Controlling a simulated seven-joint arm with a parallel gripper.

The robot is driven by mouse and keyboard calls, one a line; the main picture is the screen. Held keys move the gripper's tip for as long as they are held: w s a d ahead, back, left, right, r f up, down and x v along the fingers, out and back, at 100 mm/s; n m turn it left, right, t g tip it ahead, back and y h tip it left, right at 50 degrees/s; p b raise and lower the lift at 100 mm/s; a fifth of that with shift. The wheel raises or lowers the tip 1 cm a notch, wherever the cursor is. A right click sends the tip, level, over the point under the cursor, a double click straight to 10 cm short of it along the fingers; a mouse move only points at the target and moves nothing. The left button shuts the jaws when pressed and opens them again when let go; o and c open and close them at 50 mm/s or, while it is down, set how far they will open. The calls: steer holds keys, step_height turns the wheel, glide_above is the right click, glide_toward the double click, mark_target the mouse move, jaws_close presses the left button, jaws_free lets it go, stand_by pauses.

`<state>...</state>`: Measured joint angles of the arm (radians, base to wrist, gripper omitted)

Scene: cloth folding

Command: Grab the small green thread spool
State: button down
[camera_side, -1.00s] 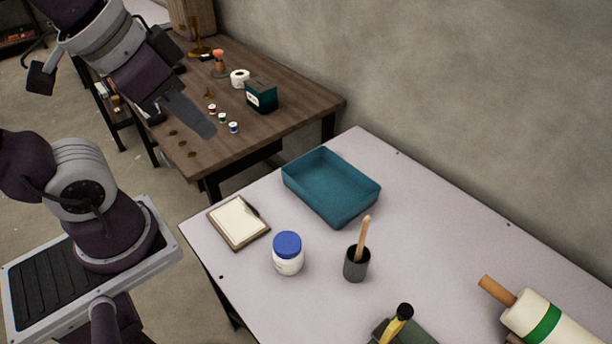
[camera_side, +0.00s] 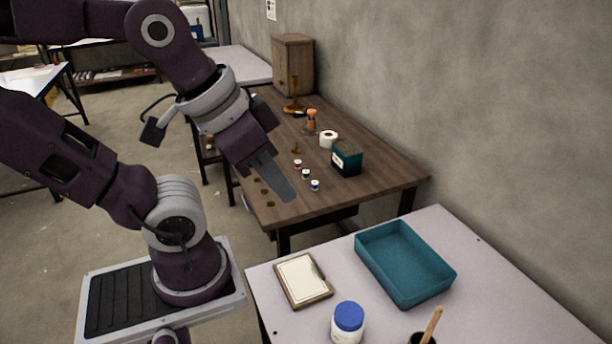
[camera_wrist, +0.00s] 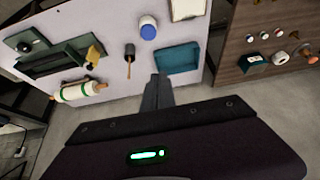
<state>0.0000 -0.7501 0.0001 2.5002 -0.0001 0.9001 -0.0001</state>
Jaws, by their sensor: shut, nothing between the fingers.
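The small green thread spool (camera_side: 306,174) stands on the brown wooden table, between a red spool (camera_side: 298,164) and a blue spool (camera_side: 315,185). The row of spools also shows small at the upper right of the wrist view, with the green one (camera_wrist: 264,36) in the middle. My gripper (camera_side: 290,198) is shut and empty, pointing downward. In the side view its tip appears just left of and below the spools, apart from them. The wrist view shows its fingers (camera_wrist: 158,90) together, in front of the floor and the white table's edge, well away from the spools.
A dark green box (camera_side: 347,160), a white roll (camera_side: 328,139) and an orange-topped item (camera_side: 311,121) stand behind the spools. Flat brown discs (camera_side: 265,191) lie left of them.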

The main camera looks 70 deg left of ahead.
steer(key=c, duration=1.2)
jaws_free()
steer(key=shift+o, duration=0.2)
steer(key=m+g+y, duration=0.2)
steer(key=m+y, duration=1.1)
steer(key=m, duration=0.8)
glide_above(306, 173)
steer(key=s+d, duration=0.4)
steer(key=d, duration=0.7)
step_height(306, 173, down, 28)
steer(key=shift+f, duration=0.1)
steer(key=shift+m+t, duration=0.3)
steer(key=x, duration=1.2)
steer(key=shift+w+f, duration=0.25)
steer(key=shift+f, duration=0.05)
